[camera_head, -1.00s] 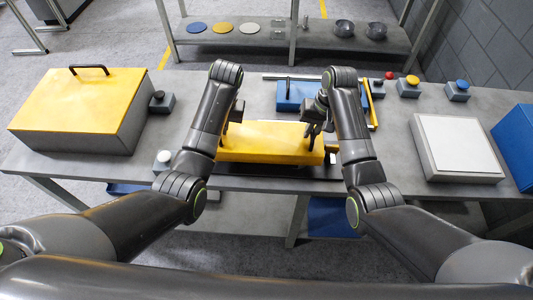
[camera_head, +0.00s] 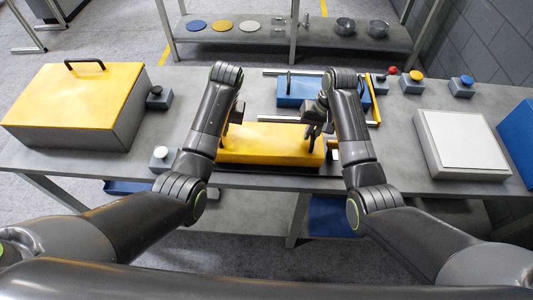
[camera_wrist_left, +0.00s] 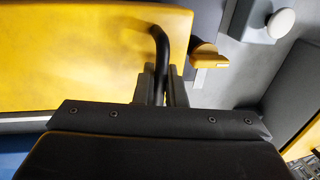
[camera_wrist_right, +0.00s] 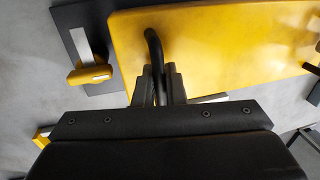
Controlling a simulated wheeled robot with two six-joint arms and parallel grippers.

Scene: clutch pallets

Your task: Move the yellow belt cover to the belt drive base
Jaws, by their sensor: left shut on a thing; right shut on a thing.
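The yellow belt cover (camera_head: 270,145) is a long yellow box near the table's front edge, between my two arms. My left gripper (camera_wrist_left: 163,88) is shut on a black bar handle at one end of it. My right gripper (camera_wrist_right: 158,88) is shut on the black handle at the other end. A dark plate with a yellow clamp (camera_wrist_right: 90,74) shows beside the cover in the right wrist view, and another yellow clamp (camera_wrist_left: 208,56) shows in the left wrist view. This may be the belt drive base; most is hidden, and I cannot tell whether the cover touches it.
A blue block (camera_head: 295,93) with a black handle stands behind the cover, with silver and yellow bars around it. A grey box with a yellow lid (camera_head: 75,100) is at left, a white-topped box (camera_head: 462,140) at right. Several push-buttons stand around, one white (camera_head: 161,156).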

